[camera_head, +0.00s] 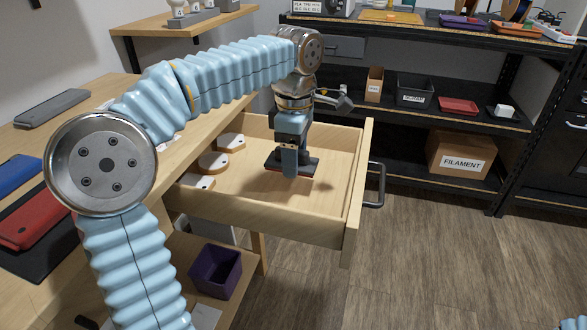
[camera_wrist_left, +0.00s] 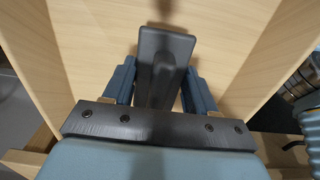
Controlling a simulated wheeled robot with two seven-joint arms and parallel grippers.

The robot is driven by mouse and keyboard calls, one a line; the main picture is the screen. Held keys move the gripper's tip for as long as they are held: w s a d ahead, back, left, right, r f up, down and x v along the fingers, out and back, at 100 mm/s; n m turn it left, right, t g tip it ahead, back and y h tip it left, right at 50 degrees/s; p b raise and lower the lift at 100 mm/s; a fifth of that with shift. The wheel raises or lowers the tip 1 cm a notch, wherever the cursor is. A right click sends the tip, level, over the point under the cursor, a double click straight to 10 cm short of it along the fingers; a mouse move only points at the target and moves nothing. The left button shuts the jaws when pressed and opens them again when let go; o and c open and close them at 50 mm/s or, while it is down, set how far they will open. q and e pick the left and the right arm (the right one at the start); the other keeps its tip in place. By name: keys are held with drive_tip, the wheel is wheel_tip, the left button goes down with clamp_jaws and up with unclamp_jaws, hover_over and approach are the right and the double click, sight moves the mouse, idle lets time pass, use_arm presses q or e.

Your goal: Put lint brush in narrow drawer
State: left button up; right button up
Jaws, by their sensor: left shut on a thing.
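The narrow drawer (camera_head: 356,195) is pulled out from the wooden bench, open at the top, with a dark handle on its front. My left gripper (camera_head: 289,170) points down inside the drawer opening. It is shut on the dark grey lint brush (camera_head: 309,164). In the left wrist view the lint brush (camera_wrist_left: 166,45) sits between the two blue fingers of the left gripper (camera_wrist_left: 160,88), its wide flat end beyond them. The drawer floor (camera_wrist_left: 105,35) lies behind it. I cannot tell whether the brush touches the floor. My right gripper is out of view.
Several pale wooden pieces with white tops (camera_head: 213,162) lie at the drawer's bench-side end. A purple bin (camera_head: 216,271) stands on a shelf below. A dark shelf rack (camera_head: 430,121) with a filament box (camera_head: 461,155) stands behind. The floor right of the drawer is clear.

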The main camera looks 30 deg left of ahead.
sight(294, 181)
use_arm(q)
drive_tip(key=shift+w+a+f, duration=0.1)
drive_tip(key=shift+f, duration=0.15)
drive_tip(key=shift+w+a+f, duration=0.1)
drive_tip(key=shift+w+f, duration=0.05)
drive_tip(key=shift+f, duration=0.8)
drive_tip(key=shift+w+a+f, duration=0.1)
drive_tip(key=shift+f, duration=0.8)
drive_tip(key=shift+f+b, duration=0.1)
drive_tip(key=shift+b, duration=0.25)
drive_tip(key=o, duration=1)
wheel_tip(294, 181, up, 12)
drive_tip(key=p, duration=0.2)
drive_tip(key=shift+p, duration=0.4)
